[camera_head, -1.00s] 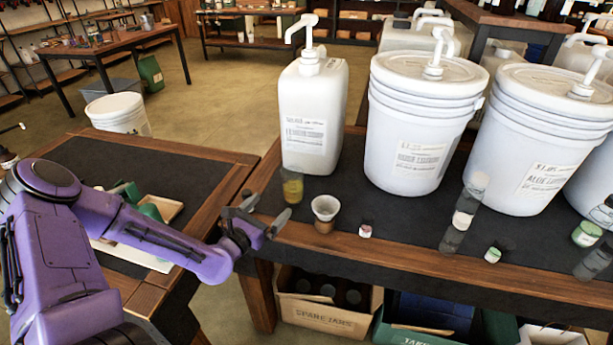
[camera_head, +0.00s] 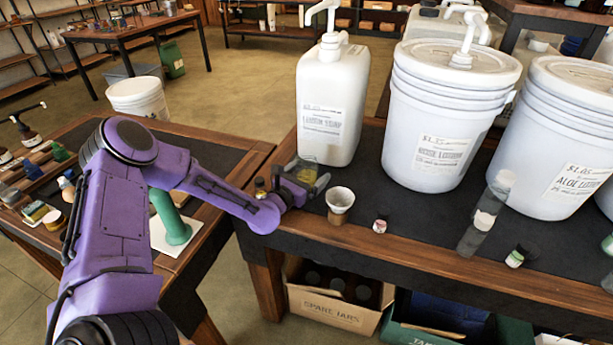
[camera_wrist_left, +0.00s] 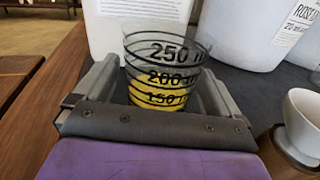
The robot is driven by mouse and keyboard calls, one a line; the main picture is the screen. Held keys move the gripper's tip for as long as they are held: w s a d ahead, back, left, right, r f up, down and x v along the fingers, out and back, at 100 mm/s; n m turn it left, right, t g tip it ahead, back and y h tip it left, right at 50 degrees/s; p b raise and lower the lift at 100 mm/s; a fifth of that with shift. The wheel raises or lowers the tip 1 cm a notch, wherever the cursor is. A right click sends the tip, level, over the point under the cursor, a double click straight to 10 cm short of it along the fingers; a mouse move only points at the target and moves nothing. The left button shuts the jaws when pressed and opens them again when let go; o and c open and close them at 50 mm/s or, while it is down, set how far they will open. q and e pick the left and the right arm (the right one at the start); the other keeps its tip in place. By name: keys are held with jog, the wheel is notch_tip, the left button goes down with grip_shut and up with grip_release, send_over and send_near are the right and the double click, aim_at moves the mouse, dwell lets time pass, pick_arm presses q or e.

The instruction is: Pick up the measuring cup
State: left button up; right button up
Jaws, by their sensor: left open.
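The measuring cup (camera_wrist_left: 160,72) is clear with black marks, 250, 200 and 150, and yellow in its lower part. It stands upright on the dark table top in front of the white pump jug (camera_head: 330,105). In the head view the cup (camera_head: 307,170) shows just behind my left gripper (camera_head: 305,185). In the left wrist view my left gripper (camera_wrist_left: 158,95) is open, with one finger on each side of the cup. The cup's base is hidden by the gripper body. My right gripper is not in view.
A white funnel cup on a brown base (camera_head: 340,203) stands close to the right of my left gripper. A small jar (camera_head: 380,225) is further right. Large white pump buckets (camera_head: 440,120) stand behind. The table's wooden front edge (camera_head: 400,258) runs below.

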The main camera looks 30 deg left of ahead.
pick_arm(q)
jog(key=shift+s, duration=0.1)
jog(key=shift+c, duration=0.3)
jog(key=c, duration=1.2)
